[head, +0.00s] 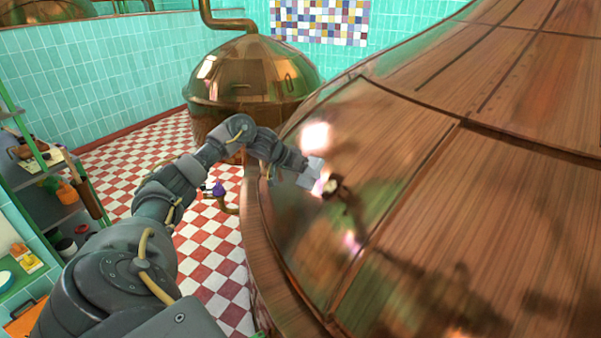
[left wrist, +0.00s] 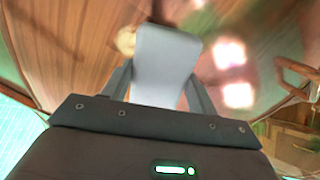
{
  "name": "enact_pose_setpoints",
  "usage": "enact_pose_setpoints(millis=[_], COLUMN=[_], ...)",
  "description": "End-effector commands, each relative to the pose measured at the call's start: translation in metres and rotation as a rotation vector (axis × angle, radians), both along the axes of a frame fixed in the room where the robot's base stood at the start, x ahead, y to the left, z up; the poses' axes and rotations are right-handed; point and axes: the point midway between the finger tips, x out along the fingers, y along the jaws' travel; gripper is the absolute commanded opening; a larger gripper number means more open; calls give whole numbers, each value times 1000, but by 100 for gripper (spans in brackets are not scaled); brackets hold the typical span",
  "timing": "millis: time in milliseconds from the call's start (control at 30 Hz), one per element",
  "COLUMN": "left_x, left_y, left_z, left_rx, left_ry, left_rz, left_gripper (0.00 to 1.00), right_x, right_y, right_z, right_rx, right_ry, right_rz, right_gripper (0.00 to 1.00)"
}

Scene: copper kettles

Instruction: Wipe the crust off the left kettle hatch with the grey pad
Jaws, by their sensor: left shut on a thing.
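The big copper kettle (head: 500,190) fills the right of the head view. Its left hatch (head: 385,135) is a seamed, shiny panel with blurred reflections. My left gripper (head: 303,165) is at the lower left part of this hatch, shut on the grey pad (head: 313,174). In the left wrist view the pad (left wrist: 165,62) stands out between the two fingers, its far end over the copper surface. I cannot tell whether it touches. A small dark and pale spot (head: 332,185) lies just right of the pad; I cannot tell whether it is crust. My right gripper is out of view.
A smaller copper kettle (head: 255,80) with a bent pipe stands behind my left arm. A shelf (head: 50,200) with various items stands at the left. The red and white checked floor (head: 205,260) between shelf and big kettle is mostly open.

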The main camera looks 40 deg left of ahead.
Motion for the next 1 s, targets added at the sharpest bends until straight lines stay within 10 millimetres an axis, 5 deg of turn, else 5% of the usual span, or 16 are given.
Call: enact_pose_setpoints(millis=[333,1000], left_x=[18,20], left_y=[-6,-6], left_z=[-20,-21], left_rx=[-1,0], left_ry=[0,0], left_rz=[1,1], left_gripper=[40,40], right_x=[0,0], right_y=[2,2], right_z=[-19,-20], right_rx=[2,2], right_ry=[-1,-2], right_rz=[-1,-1], right_gripper=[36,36])
